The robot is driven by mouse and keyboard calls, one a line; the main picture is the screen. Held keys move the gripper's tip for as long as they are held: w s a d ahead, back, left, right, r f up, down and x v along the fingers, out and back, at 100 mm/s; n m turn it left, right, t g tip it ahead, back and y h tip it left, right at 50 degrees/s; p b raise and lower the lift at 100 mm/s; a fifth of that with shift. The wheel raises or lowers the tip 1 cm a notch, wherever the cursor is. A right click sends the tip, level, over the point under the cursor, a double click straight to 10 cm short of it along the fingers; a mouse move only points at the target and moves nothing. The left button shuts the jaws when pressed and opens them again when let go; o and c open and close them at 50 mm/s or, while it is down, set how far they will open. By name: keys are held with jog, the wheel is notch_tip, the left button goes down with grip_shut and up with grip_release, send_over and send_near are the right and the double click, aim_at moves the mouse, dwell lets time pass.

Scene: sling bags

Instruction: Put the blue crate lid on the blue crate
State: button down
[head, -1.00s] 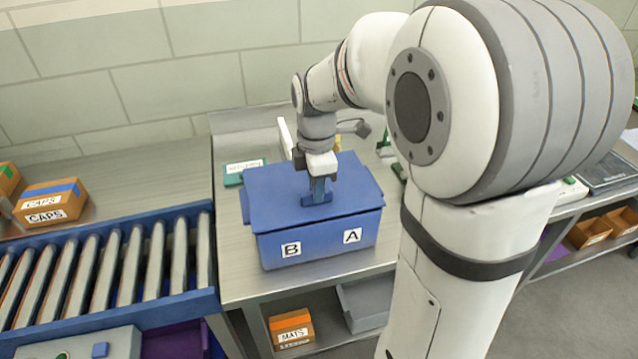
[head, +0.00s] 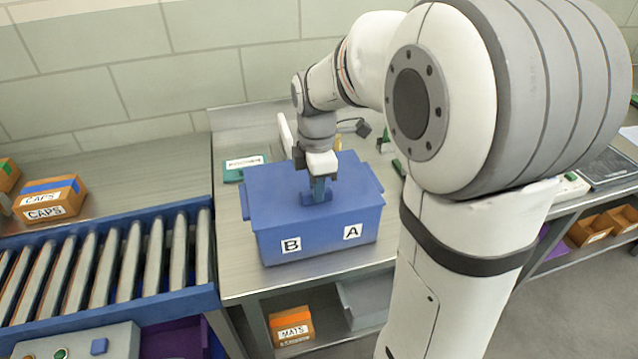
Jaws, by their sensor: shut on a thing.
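The blue crate (head: 330,246) stands on the metal bench, with labels B and A on its front wall. The blue lid (head: 273,196) lies flat over the crate's top and covers its opening. From this view the lid looks level and lined up with the rim; I cannot tell whether a thin gap remains. My gripper (head: 318,184) points down over the middle of the lid and is shut on its upright blue handle (head: 317,196). The inside of the crate is hidden.
A roller conveyor (head: 120,262) adjoins the bench at left, with a CAPS box (head: 50,200) behind it. A green-edged labelled item (head: 245,168) lies behind the crate. A MATS box (head: 291,326) and a grey bin (head: 362,303) are on the shelf below.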

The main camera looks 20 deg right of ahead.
jog(key=c, duration=1.3)
grip_release()
jog(key=shift+o, duration=0.2)
